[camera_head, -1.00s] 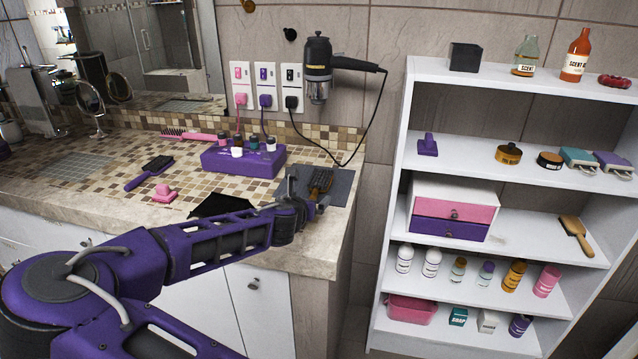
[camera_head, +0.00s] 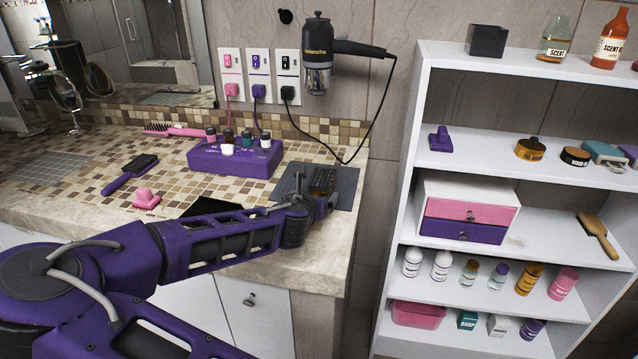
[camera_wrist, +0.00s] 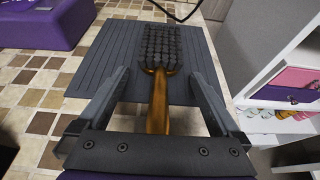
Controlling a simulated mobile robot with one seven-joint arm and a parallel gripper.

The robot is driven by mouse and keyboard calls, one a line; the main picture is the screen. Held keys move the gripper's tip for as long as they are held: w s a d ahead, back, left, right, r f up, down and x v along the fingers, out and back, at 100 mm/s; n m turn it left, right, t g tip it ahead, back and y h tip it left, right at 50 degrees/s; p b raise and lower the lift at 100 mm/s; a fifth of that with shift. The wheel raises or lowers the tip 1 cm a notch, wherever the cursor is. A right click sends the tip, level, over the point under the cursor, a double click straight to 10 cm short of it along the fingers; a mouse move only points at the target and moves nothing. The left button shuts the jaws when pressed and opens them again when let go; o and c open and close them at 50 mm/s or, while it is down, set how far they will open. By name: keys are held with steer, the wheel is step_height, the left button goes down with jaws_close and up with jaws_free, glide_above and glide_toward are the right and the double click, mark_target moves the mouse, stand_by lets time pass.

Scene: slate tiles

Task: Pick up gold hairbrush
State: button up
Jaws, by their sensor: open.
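The gold hairbrush has a gold handle (camera_wrist: 159,105) and a dark bristled head (camera_wrist: 161,45). It lies bristles up on a grey ribbed mat (camera_wrist: 105,60) on the counter. In the head view the brush (camera_head: 321,180) shows at the counter's right end, its handle partly hidden by my gripper (camera_head: 322,203). In the wrist view my gripper (camera_wrist: 160,78) is open, one finger on each side of the handle, with visible gaps on both sides. I cannot tell how far the fingers are above the mat.
A purple box (camera_head: 235,158) with small bottles stands left of the mat. A hair dryer (camera_head: 318,60) hangs on the wall behind, its cord looping down. A white shelf unit (camera_head: 424,100) stands to the right, with another tan-handled brush (camera_head: 598,234) on it.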

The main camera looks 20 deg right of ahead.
steer(key=shift+w+d+f, duration=0.1)
steer(key=shift+w+d, duration=0.05)
steer(key=shift+w, duration=0.1)
steer(key=shift+c, duration=0.2)
steer(key=c, duration=1.3)
steer(key=shift+o, duration=0.2)
